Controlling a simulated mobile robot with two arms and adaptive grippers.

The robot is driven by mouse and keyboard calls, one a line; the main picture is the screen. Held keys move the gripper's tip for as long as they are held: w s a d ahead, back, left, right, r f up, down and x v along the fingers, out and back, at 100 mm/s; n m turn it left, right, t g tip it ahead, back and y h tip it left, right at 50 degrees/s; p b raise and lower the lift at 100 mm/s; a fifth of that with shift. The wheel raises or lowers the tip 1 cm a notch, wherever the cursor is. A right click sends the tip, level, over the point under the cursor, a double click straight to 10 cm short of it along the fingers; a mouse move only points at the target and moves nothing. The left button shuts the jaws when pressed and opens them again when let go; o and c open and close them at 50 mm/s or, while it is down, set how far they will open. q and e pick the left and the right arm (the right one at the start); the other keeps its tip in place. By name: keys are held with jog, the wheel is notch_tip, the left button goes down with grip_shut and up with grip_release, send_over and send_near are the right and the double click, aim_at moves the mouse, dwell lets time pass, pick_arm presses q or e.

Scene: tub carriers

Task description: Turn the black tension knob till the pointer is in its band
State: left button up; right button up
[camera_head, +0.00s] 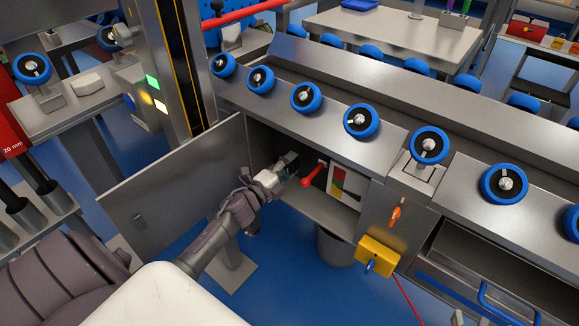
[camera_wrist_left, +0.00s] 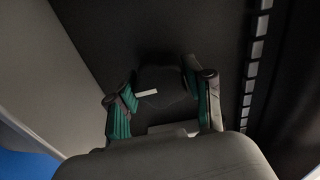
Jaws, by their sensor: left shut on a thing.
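The black knob (camera_wrist_left: 172,80) shows in the left wrist view as a dark round shape with a short white mark, tilted slightly from level. My left gripper (camera_wrist_left: 162,98) has its green-padded fingers on either side of the knob, shut on it. In the head view the same gripper (camera_head: 288,166) reaches inside the open cabinet, and the knob is hidden there. A pale panel (camera_head: 346,183) with green, red and yellow patches is on the right inside the cabinet. I cannot make out a pointer on it. My right gripper is not in view.
A red lever (camera_head: 314,174) sticks out between my gripper and the panel. The cabinet door (camera_head: 180,185) stands open on the left. A yellow box (camera_head: 378,256) and a grey bin (camera_head: 335,247) are below right. Blue-rimmed wheels line the sloped top.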

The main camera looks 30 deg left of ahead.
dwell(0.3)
pick_arm(q)
jog(key=shift+f, duration=0.1)
jog(key=o, duration=1.1)
jog(key=shift+o, duration=0.2)
jog(key=s, duration=1.2)
jog(key=shift+a, duration=0.45)
